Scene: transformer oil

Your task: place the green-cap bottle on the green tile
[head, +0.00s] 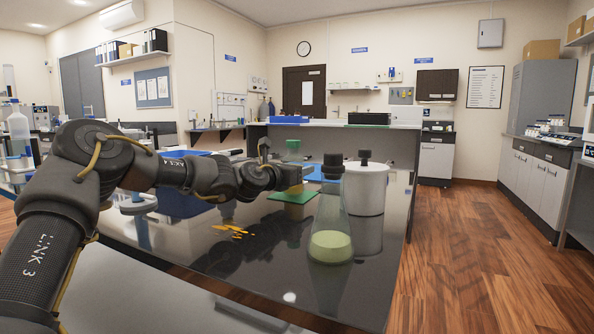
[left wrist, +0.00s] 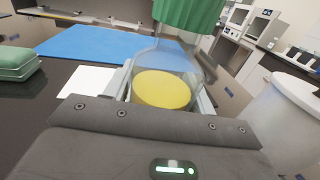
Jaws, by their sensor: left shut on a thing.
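The green-cap bottle shows in the head view as a green cap (head: 293,143) above my left gripper (head: 291,174). In the left wrist view the clear bottle (left wrist: 162,86) stands between the fingers, with yellow liquid in it and its green cap (left wrist: 187,14) cut off at the top edge. My left gripper is shut on it. The green tile (head: 292,196) lies on the dark glossy table, below and just in front of the gripper in the head view. The bottle's base is hidden, so I cannot tell whether it touches anything. My right gripper is not in view.
A dark-stoppered flask (head: 330,215) with pale green liquid stands close on the right, beside a white canister (head: 366,188). A blue mat (head: 324,173) lies behind the tile. Yellow-orange patches (head: 234,231) show on the tabletop. The front left tabletop is mostly clear.

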